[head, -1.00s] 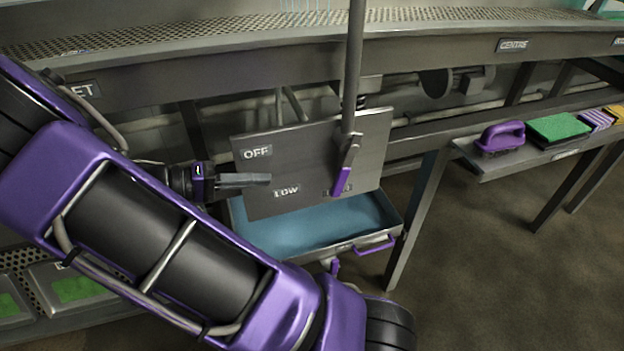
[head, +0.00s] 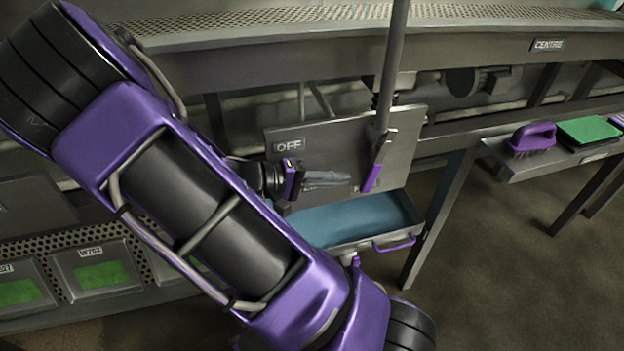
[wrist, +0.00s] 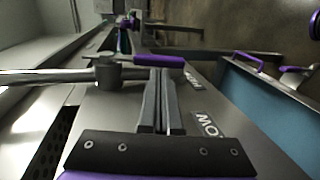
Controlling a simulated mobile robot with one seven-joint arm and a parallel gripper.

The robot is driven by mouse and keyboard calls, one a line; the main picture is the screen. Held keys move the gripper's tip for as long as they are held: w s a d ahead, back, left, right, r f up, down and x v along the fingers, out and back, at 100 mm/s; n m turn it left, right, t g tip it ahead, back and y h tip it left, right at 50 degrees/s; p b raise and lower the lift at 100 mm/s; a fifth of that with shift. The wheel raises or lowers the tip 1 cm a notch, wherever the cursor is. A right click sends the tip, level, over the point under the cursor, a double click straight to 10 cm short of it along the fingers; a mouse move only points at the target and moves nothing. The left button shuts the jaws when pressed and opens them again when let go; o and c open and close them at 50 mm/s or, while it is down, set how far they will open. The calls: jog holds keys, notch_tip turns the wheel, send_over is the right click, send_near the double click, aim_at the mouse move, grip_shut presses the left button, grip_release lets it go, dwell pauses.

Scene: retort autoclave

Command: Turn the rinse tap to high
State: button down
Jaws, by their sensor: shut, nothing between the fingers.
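The rinse tap's lever (head: 377,165) has a purple grip and hangs below a vertical pipe, in front of a grey plate (head: 405,130). The plate carries an OFF label (head: 289,146) at upper left. A LOW label (wrist: 208,123) shows in the wrist view but is hidden by my gripper in the head view. In the wrist view the lever's purple grip (wrist: 160,62) points towards a third label (wrist: 193,80), whose text I cannot read. My gripper (head: 350,178) is shut and empty, its tips just left of the grip; I cannot tell whether they touch.
A blue-lined tray (head: 411,240) with a purple handle sits below the plate. A shelf at right holds a purple brush (head: 531,138) and a green pad (head: 588,130). A table leg (head: 440,220) stands right of the tray. The floor at right is clear.

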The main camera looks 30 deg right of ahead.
aim_at(364, 181)
jog(key=shift+x, duration=1.9)
jog(key=shift+s+d+f+h+b, duration=0.1)
jog(key=shift+d+f+h+b, duration=0.3)
jog(key=shift+f+h+b, duration=0.45)
jog(key=shift+s+d+r+g+b, duration=0.15)
jog(key=shift+d+g+b, duration=0.2)
jog(key=shift+b, duration=0.2)
jog(key=shift+d, duration=0.35)
jog(key=shift+a, duration=0.1)
